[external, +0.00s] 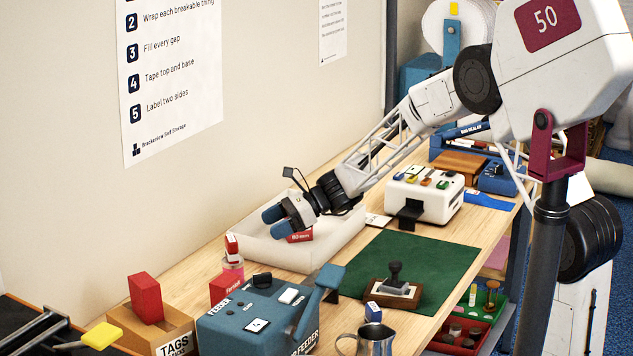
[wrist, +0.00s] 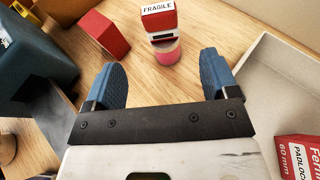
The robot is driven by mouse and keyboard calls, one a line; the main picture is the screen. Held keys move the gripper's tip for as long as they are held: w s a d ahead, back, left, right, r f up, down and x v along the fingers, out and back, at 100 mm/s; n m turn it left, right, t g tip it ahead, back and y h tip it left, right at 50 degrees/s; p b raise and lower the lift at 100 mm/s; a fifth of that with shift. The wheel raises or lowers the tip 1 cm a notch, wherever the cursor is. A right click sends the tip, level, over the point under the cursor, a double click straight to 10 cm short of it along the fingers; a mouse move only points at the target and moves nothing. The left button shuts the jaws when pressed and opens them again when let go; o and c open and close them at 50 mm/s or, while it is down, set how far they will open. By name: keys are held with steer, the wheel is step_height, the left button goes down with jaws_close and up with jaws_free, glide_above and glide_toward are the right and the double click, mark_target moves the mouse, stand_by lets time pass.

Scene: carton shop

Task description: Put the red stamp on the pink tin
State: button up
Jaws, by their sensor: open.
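The red stamp (external: 232,246), with a white band and a FRAGILE label, stands upright on top of the pink tin (external: 233,269) beside the tray. In the wrist view the stamp (wrist: 159,20) rests on the pink tin (wrist: 166,55), which shows below it. My gripper (external: 268,228) has blue fingers and is over the left part of the tray. In the wrist view my gripper (wrist: 163,76) is open and empty, with the stamp and tin ahead of its fingertips, apart from them.
A white tray (external: 340,243) holds a red padlock box (wrist: 298,155). Another red box (wrist: 103,37) lies near the tin, beside the blue label feeder (external: 240,327). A TAGS box (external: 130,325) is at the front left. A green mat (external: 440,259) bears a dark stamp (external: 395,280).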

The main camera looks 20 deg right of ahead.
stand_by(0.4)
steer(key=s+d+r+n+h, duration=0.3)
steer(key=s+d+r+n, duration=0.15)
steer(key=s+d, duration=0.5)
steer(key=s+d+r+n+h, duration=0.2)
steer(key=s+d+r+n, duration=0.3)
steer(key=s+d, duration=0.45)
steer(key=s+d+n+t+h, duration=0.2)
steer(key=s+d+n+h, duration=0.6)
steer(key=s+d, duration=1.4)
steer(key=s, duration=0.3)
steer(key=shift+r+t+h, duration=0.3)
steer(key=shift+r, duration=0.05)
